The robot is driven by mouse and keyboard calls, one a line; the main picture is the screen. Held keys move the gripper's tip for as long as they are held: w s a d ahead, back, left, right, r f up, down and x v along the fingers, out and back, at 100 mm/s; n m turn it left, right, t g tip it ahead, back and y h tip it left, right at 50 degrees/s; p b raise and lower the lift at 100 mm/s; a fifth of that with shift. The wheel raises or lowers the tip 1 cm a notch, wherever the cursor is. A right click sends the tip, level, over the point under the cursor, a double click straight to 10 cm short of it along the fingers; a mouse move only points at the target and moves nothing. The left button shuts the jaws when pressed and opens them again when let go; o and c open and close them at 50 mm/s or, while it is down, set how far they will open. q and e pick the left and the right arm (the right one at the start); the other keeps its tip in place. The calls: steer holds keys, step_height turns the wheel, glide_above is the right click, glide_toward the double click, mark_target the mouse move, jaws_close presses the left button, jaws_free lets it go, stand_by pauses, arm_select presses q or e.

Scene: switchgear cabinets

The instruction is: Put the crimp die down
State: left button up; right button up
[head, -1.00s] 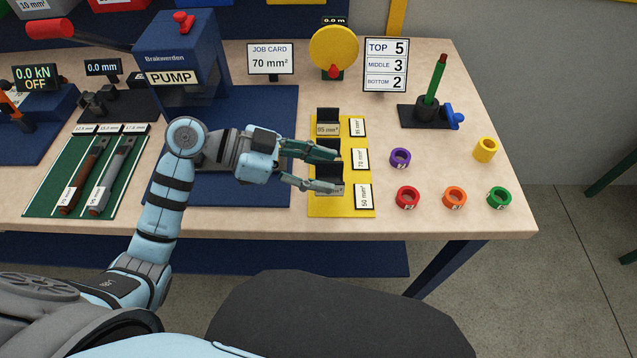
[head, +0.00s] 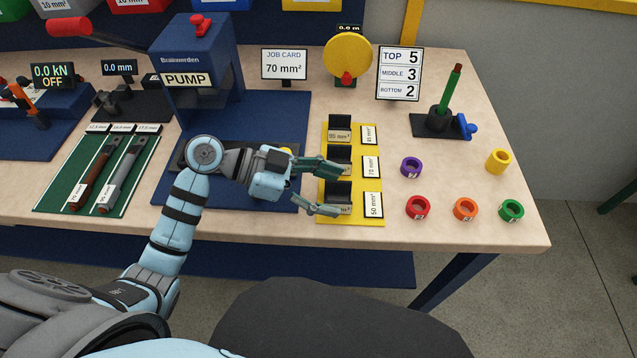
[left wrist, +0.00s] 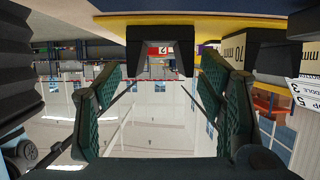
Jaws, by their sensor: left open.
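My left gripper (head: 330,188) is open, reaching from the left over the left part of the yellow die tray (head: 358,218). Its fingers lie either side of the nearest black crimp die (head: 340,189), in the row of the 50 mm² label (head: 373,204). In the left wrist view that die (left wrist: 160,38) stands just beyond the spread fingertips, with nothing between the finger pads. The middle die (head: 335,155), by the 70 mm² label (head: 371,167), is partly hidden by the upper finger. The far die (head: 340,124) sits in the 95 mm² row. My right gripper is out of view.
The blue pump (head: 193,60) stands behind my left arm. Colored rings, such as the red one (head: 417,208) and purple one (head: 411,167), lie right of the tray. A job card (head: 284,66) reads 70 mm². Bare table lies at the front right.

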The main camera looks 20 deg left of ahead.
arm_select(q)
steer(key=v, duration=1.1)
steer(key=shift+s+a+b, duration=0.1)
steer(key=shift+a+b, duration=0.1)
steer(key=shift+b, duration=0.15)
steer(key=shift+s+a+r, duration=0.1)
steer(key=shift+a+r, duration=0.2)
